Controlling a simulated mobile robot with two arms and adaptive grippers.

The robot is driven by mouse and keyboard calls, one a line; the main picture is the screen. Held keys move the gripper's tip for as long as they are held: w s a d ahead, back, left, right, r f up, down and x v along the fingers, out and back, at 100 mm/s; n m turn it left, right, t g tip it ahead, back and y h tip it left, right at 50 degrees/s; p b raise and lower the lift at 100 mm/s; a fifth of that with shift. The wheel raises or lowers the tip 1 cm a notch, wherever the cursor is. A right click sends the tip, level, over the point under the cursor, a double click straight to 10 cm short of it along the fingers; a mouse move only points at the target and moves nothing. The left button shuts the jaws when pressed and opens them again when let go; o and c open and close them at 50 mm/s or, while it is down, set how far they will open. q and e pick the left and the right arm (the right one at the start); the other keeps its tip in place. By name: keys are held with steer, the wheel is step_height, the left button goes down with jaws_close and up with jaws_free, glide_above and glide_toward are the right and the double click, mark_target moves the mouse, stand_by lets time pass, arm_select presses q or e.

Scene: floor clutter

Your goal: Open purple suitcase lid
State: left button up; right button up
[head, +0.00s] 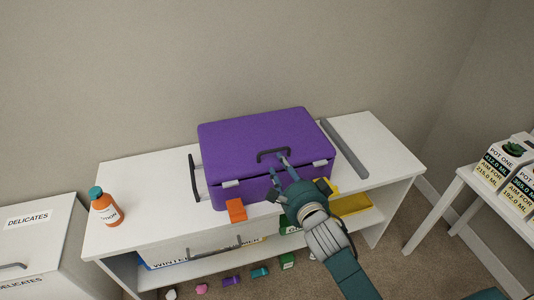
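The purple suitcase (245,140) lies flat on top of the white shelf, and its lid looks shut. A dark handle (262,154) is on the lid near its front edge, with two light latches (231,184) along the front seam. My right gripper (279,166) reaches in from the lower right, at the front of the suitcase. Its fingers are apart; one fingertip is at the right end of the handle, and I cannot tell if it touches. The gripper and arm hide part of the suitcase front. My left gripper is not in view.
Bins sit below. Several small coloured objects lie on the floor. A white table (450,195) with boxes stands right.

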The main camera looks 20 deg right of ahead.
steer(key=w, duration=0.3)
steer(key=w+f, duration=0.1)
steer(key=w, duration=0.2)
steer(key=w+f+p, duration=0.1)
steer(key=w, duration=0.2)
steer(key=shift+w+a, duration=0.1)
steer(key=shift+w, duration=0.1)
jaws_close()
